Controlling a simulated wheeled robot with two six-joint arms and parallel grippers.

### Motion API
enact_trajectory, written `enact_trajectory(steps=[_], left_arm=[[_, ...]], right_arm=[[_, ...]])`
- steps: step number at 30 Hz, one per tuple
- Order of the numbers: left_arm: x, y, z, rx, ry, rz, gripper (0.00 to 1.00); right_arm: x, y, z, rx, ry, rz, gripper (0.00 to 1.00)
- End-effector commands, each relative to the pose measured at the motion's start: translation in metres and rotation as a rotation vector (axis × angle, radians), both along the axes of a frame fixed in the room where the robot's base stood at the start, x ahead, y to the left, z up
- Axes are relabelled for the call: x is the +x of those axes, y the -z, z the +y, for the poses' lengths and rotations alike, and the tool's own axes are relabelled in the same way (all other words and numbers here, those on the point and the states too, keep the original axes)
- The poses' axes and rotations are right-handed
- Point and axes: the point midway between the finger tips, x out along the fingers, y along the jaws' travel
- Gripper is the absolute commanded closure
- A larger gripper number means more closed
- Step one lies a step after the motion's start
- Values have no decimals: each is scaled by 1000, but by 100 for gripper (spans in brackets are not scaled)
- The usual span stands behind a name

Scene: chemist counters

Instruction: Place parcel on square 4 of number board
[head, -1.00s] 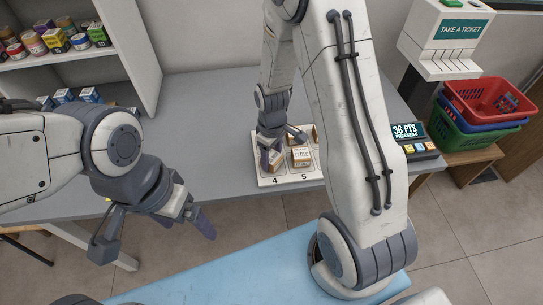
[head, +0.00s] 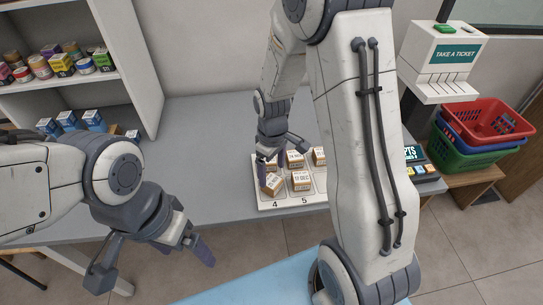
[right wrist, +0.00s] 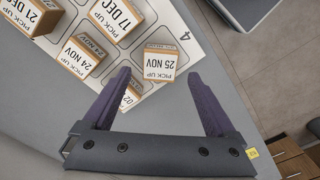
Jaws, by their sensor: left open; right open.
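The number board (head: 262,204) is a white board of squares on the grey counter. A tan box parcel with a white label (head: 273,186) sits on square 4, turned slightly. In the right wrist view this parcel reads 25 NOV (right wrist: 160,62) beside the printed 4. My right gripper (head: 282,158) is open just above and behind it. In the right wrist view the open fingers (right wrist: 163,103) are apart, with the parcel ahead of the gap between them. My left gripper (head: 152,262) is open and empty, in front of the counter at the left.
Other labelled parcels stand on the board, such as 24 NOV (right wrist: 80,57) and 17 DEC (right wrist: 115,16). Shelves (head: 65,85) with goods are at back left. The counter left of the board is clear.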

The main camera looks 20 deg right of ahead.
Motion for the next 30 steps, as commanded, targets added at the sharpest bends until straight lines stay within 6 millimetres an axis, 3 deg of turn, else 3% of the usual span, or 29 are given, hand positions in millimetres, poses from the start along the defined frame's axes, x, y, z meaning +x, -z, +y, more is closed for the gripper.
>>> enact_trajectory(steps=[6,12,24,30], left_arm=[[0,0,0,0,0,0,8],[0,0,0,0,0,0,8],[0,0,0,0,0,0,8],[0,0,0,0,0,0,8]], right_arm=[[1,-46,0,0,0,-6,8],[0,-66,0,0,0,-1,8],[0,-68,0,-1,0,1,8],[-1,-52,0,0,0,5,8]])
